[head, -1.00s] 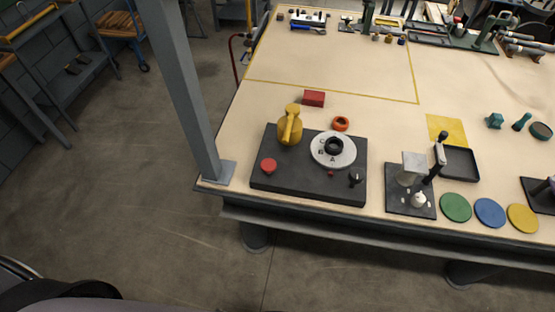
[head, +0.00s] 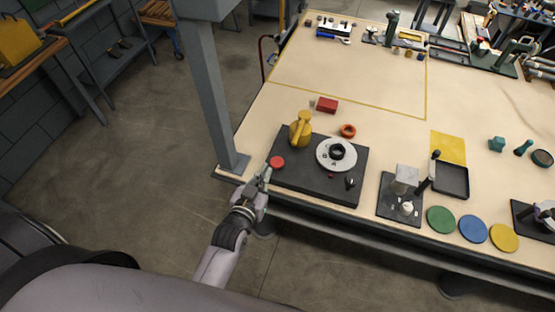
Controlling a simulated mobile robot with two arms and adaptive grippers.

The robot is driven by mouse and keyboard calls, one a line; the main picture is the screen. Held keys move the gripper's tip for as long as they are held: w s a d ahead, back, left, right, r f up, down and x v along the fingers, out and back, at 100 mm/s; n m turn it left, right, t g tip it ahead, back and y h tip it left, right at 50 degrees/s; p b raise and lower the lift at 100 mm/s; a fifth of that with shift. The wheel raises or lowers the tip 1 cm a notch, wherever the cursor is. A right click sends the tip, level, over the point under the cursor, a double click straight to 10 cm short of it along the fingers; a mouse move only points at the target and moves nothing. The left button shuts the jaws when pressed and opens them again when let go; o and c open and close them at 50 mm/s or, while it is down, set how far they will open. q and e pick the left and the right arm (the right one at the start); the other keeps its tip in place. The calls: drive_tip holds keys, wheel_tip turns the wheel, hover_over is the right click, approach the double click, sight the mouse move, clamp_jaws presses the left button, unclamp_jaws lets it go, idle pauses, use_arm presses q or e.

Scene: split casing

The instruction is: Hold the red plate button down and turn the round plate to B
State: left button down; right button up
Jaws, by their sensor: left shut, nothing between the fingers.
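The round plate (head: 324,159) is a white disc with a black knob (head: 337,152) in its middle, on the dark base (head: 310,190). Its letters are too small to read surely now. A large red button (head: 277,162) sits at the base's left end. A small red button (head: 331,177) sits just in front of the plate; I cannot tell which red one is the plate button. My left gripper (head: 265,173) is shut and empty at the base's left front edge, close to the large red button; I cannot tell whether they touch. My right gripper is not in view.
A yellow handle (head: 300,128) and a black knob (head: 350,183) stand on the same base. An orange ring (head: 348,131) and a red block (head: 327,105) lie behind it. A grey post (head: 214,100) rises at the table's left corner. A dark fixture (head: 398,205) stands to the right.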

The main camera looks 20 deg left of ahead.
use_arm(q)
drive_tip(key=b, duration=0.7)
hover_over(276, 167)
wheel_tip(276, 167, down, 3)
wheel_tip(276, 167, down, 3)
drive_tip(key=b, duration=0.3)
drive_tip(key=shift+w+r, duration=0.1)
drive_tip(key=shift+f+b, duration=0.45)
drive_tip(key=shift+b, duration=0.05)
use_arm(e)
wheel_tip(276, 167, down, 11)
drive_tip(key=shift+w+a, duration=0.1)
